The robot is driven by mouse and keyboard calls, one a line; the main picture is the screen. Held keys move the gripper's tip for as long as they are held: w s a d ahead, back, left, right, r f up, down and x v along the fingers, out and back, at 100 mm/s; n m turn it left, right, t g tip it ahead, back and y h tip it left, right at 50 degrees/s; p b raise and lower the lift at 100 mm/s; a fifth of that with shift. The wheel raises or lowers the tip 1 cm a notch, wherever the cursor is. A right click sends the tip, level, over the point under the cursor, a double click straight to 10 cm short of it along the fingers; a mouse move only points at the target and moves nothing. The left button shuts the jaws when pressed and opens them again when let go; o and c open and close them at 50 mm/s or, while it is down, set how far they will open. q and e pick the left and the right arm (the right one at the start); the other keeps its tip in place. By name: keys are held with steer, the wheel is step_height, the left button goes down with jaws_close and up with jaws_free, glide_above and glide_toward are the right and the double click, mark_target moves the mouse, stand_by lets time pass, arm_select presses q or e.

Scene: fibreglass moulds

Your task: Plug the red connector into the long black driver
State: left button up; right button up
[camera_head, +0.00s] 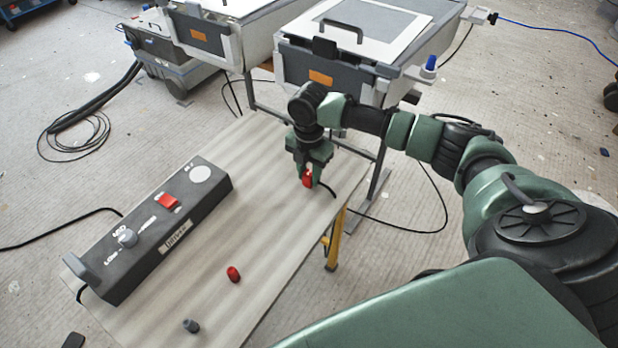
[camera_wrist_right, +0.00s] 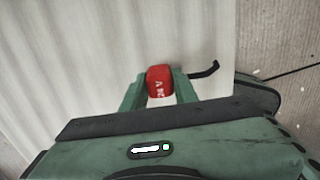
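The long black driver (camera_head: 150,235) is a dark box lying lengthwise on the left side of the table, with a red switch (camera_head: 167,200), a grey knob (camera_head: 125,237) and a round white disc on top. My right gripper (camera_head: 309,182) is over the table's far right part, shut on the red connector (camera_head: 307,179). A short black cable leaves the connector. The right wrist view shows the connector (camera_wrist_right: 159,81) between both fingertips, with white marks on it and the cable bending to the right. The driver is outside that view. My left gripper is not in view.
Large grey-and-white cases (camera_head: 365,45) stand behind the table. The tabletop between the driver and my right gripper is clear.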

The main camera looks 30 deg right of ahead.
mark_target(309, 172)
jaws_close()
steer(key=shift+r, duration=0.1)
step_height(309, 172, up, 20)
steer(key=shift+p, duration=0.3)
